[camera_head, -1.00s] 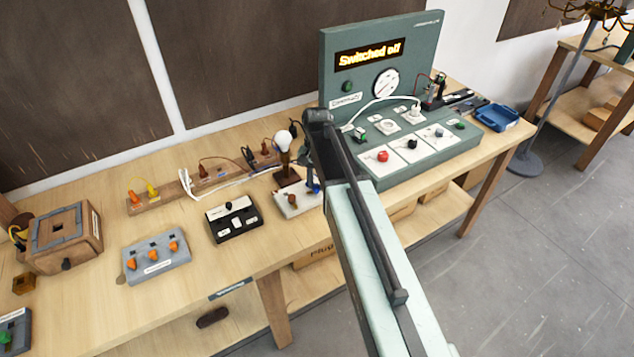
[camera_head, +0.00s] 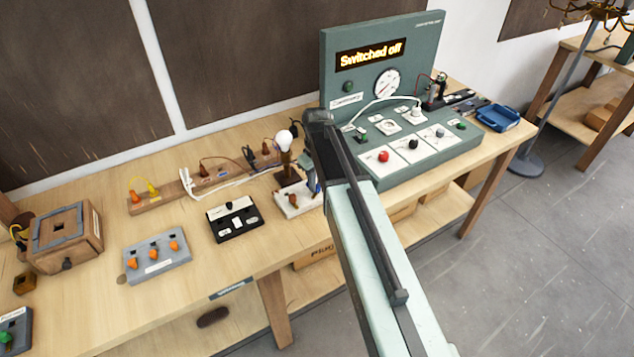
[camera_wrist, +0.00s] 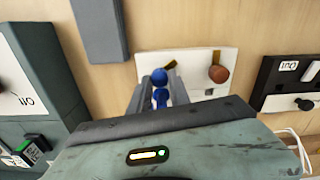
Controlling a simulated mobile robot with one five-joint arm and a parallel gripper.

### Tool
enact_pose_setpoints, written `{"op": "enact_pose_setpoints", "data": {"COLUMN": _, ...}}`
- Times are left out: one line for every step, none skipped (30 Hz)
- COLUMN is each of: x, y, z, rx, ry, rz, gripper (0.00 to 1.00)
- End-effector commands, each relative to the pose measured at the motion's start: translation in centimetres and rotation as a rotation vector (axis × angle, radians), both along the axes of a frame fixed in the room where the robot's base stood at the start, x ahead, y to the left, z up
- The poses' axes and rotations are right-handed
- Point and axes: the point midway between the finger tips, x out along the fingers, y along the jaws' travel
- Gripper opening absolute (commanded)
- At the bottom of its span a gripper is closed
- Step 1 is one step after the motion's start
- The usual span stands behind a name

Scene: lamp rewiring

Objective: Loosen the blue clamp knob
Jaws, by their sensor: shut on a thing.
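The blue clamp knob (camera_wrist: 159,84) shows in the wrist view between the two fingers of my gripper (camera_wrist: 160,86). The gripper is shut on it. The knob stands at the edge of a white base plate (camera_wrist: 196,63), which also carries a brown knob (camera_wrist: 218,73).
The green test panel (camera_head: 430,160) reads "Switched off" and stands right of my arm. A black box (camera_head: 234,219) and a grey box with orange knobs (camera_head: 156,258) lie to the left. The front table edge between them is clear.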

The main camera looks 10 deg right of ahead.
Motion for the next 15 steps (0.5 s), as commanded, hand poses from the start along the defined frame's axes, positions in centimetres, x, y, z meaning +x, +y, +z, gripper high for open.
{"op": "enact_pose_setpoints", "data": {"x": 0.21, "y": 0.04, "z": 0.05, "rx": 0.001, "ry": -0.006, "rz": 0.043, "gripper": 0.0}}
{"op": "enact_pose_setpoints", "data": {"x": 0.21, "y": 0.05, "z": 0.05, "rx": 0.001, "ry": -0.006, "rz": 0.071, "gripper": 0.0}}
{"op": "enact_pose_setpoints", "data": {"x": 0.2, "y": 0.06, "z": 0.05, "rx": 0.0, "ry": -0.007, "rz": 0.11, "gripper": 0.0}}
{"op": "enact_pose_setpoints", "data": {"x": 0.2, "y": 0.06, "z": 0.05, "rx": 0.0, "ry": -0.007, "rz": 0.138, "gripper": 0.0}}
{"op": "enact_pose_setpoints", "data": {"x": 0.2, "y": 0.07, "z": 0.05, "rx": 0.0, "ry": -0.007, "rz": 0.166, "gripper": 0.0}}
{"op": "enact_pose_setpoints", "data": {"x": 0.2, "y": 0.08, "z": 0.05, "rx": 0.0, "ry": -0.007, "rz": 0.205, "gripper": 0.0}}
{"op": "enact_pose_setpoints", "data": {"x": 0.2, "y": 0.08, "z": 0.05, "rx": 0.0, "ry": -0.007, "rz": 0.233, "gripper": 0.0}}
{"op": "enact_pose_setpoints", "data": {"x": 0.19, "y": 0.09, "z": 0.05, "rx": 0.0, "ry": -0.007, "rz": 0.261, "gripper": 0.0}}
{"op": "enact_pose_setpoints", "data": {"x": 0.19, "y": 0.1, "z": 0.05, "rx": 0.0, "ry": -0.007, "rz": 0.3, "gripper": 0.0}}
{"op": "enact_pose_setpoints", "data": {"x": 0.19, "y": 0.1, "z": 0.05, "rx": 0.0, "ry": -0.007, "rz": 0.328, "gripper": 0.0}}
{"op": "enact_pose_setpoints", "data": {"x": 0.18, "y": 0.11, "z": 0.05, "rx": 0.0, "ry": -0.007, "rz": 0.356, "gripper": 0.0}}
{"op": "enact_pose_setpoints", "data": {"x": 0.18, "y": 0.11, "z": 0.05, "rx": 0.0, "ry": -0.007, "rz": 0.395, "gripper": 0.0}}
{"op": "enact_pose_setpoints", "data": {"x": 0.18, "y": 0.11, "z": 0.05, "rx": 0.0, "ry": -0.007, "rz": 0.423, "gripper": 0.0}}
{"op": "enact_pose_setpoints", "data": {"x": 0.17, "y": 0.12, "z": 0.05, "rx": 0.0, "ry": -0.007, "rz": 0.451, "gripper": 0.0}}
{"op": "enact_pose_setpoints", "data": {"x": 0.16, "y": 0.13, "z": 0.05, "rx": 0.0, "ry": -0.007, "rz": 0.489, "gripper": 0.0}}
